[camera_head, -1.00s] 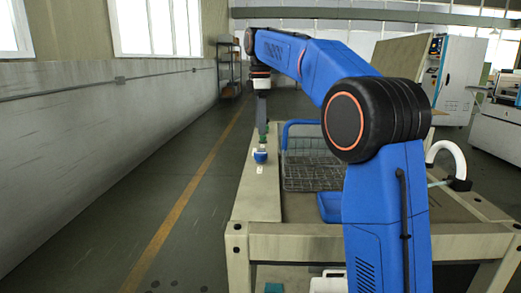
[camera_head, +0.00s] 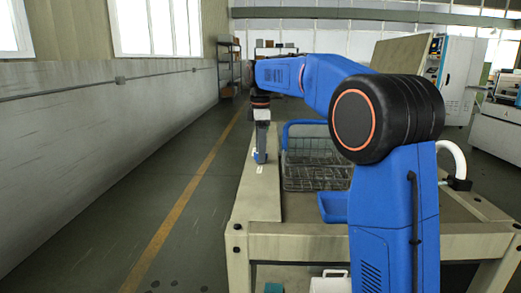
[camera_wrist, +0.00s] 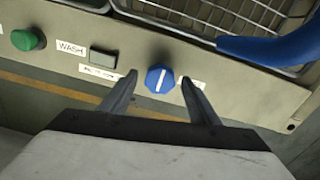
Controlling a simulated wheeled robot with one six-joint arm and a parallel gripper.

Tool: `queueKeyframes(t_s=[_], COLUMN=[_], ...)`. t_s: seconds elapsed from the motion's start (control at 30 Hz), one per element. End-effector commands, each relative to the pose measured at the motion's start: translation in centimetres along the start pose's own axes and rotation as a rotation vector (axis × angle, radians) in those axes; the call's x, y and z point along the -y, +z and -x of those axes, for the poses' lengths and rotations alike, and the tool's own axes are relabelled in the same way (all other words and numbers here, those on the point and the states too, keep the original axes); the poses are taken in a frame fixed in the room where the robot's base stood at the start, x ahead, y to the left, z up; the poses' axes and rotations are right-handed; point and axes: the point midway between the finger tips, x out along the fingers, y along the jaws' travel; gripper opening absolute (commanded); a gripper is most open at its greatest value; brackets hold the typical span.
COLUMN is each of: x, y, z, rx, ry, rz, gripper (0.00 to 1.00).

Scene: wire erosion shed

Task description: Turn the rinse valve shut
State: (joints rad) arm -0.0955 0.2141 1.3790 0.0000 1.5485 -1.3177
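The rinse valve looks to be the blue faceted knob (camera_wrist: 160,79) with a white line, on the beige panel in the wrist view. Its line runs nearly up and down, leaning slightly right. My gripper (camera_wrist: 159,77) is open, with one fingertip on each side of the knob and a small gap on both sides. In the head view my gripper (camera_head: 261,158) points down at the left edge of the bench, and the knob (camera_head: 256,155) is mostly hidden by it.
A green button (camera_wrist: 25,39), a WASH label (camera_wrist: 71,48) and a dark rectangular switch (camera_wrist: 103,58) lie left of the knob. A wire basket (camera_wrist: 235,12) with a blue handle (camera_wrist: 272,48) is close on the right. Open floor (camera_head: 110,220) lies left of the bench.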

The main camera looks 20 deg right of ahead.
Motion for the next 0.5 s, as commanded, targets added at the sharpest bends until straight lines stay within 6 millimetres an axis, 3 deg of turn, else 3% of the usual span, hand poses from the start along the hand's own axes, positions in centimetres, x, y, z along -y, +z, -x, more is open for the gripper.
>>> queueKeyframes(t_s=[0.03,0.17,0.5], x=[0.0,-0.01,-0.01], y=[0.0,0.0,0.0], z=[0.0,0.01,0.02], rx=[0.0,0.0,0.0], ry=[0.0,0.0,0.0], rz=[0.0,0.0,-0.032], gripper=[0.46,0.15,0.15])
